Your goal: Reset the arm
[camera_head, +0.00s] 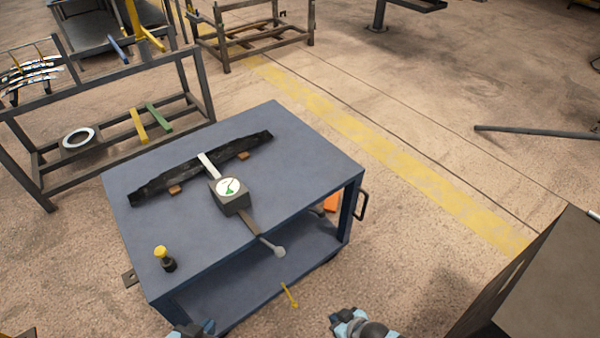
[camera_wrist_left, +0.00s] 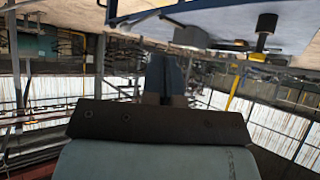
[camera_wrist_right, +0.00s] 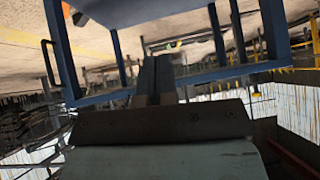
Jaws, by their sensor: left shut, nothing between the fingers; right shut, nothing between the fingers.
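My left arm shows as a small blue and grey part at the bottom edge of the head view, in front of the blue table (camera_head: 290,140). My left gripper (camera_wrist_left: 165,80) shows in the left wrist view with its fingers together and nothing between them. My right arm shows at the bottom edge of the head view, further right. My right gripper (camera_wrist_right: 158,78) shows in the right wrist view, also shut and empty. Both grippers are clear of the tabletop.
On the table lie a dark bar (camera_head: 160,184) on small wooden blocks, a device with a round white dial (camera_head: 230,187) and a yellow-topped black tool (camera_head: 164,258). A metal rack (camera_head: 197,85) stands behind left. A dark box (camera_head: 550,285) stands at right.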

